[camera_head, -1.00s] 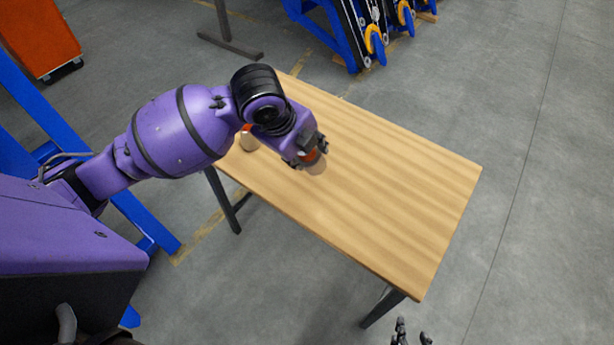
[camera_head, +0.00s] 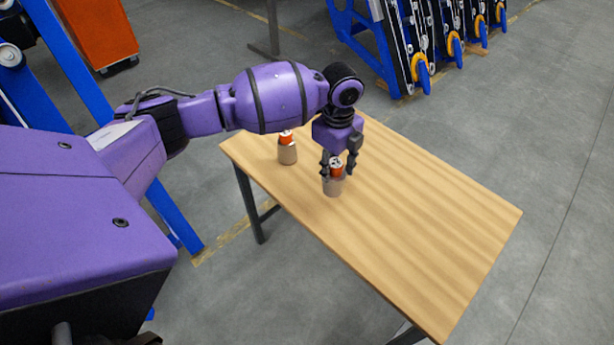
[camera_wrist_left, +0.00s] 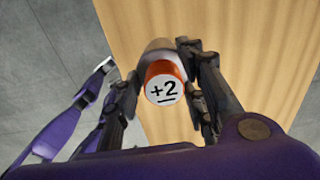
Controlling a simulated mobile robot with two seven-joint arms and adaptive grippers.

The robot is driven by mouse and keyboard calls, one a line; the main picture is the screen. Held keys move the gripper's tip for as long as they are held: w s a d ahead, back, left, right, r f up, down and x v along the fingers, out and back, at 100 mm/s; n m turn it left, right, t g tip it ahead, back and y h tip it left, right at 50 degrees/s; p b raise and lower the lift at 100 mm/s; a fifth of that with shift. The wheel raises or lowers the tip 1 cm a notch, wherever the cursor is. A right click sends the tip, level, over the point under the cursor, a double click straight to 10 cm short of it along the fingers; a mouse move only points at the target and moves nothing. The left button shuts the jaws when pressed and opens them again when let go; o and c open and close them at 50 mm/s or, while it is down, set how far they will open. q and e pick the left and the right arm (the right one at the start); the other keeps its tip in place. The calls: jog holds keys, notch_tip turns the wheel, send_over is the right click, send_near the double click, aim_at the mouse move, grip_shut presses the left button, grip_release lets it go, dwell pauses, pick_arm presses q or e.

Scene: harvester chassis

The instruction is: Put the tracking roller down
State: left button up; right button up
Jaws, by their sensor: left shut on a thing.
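The tracking roller (camera_head: 333,187) is a tan cylinder with an orange upper part. In the left wrist view its round white end reads "+2", and the roller (camera_wrist_left: 165,83) sits between the fingers. My left gripper (camera_head: 338,168) points down and is shut on the roller's upper part. The roller is upright over the left part of the wooden table (camera_head: 420,210). I cannot tell whether its base touches the top. A second, similar roller (camera_head: 287,152) stands on the table to the left, apart from it. My right gripper is out of view.
The table is clear to the right of the held roller. A blue rack with yellow-orange wheels (camera_head: 420,72) stands behind on the grey floor. A blue frame (camera_head: 90,95) and an orange cabinet (camera_head: 97,32) are at the left.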

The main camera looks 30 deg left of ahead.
aim_at(340, 176)
pick_arm(q)
jog(key=shift+w+d+f, duration=0.3)
jog(key=shift+w+f, duration=0.25)
jog(key=shift+f, duration=0.05)
jog(key=shift+w+d+f, duration=0.25)
jog(key=shift+w+f, duration=0.3)
jog(key=shift+f, duration=1.45)
jog(key=shift+f, duration=0.2)
jog(key=o, duration=1.4)
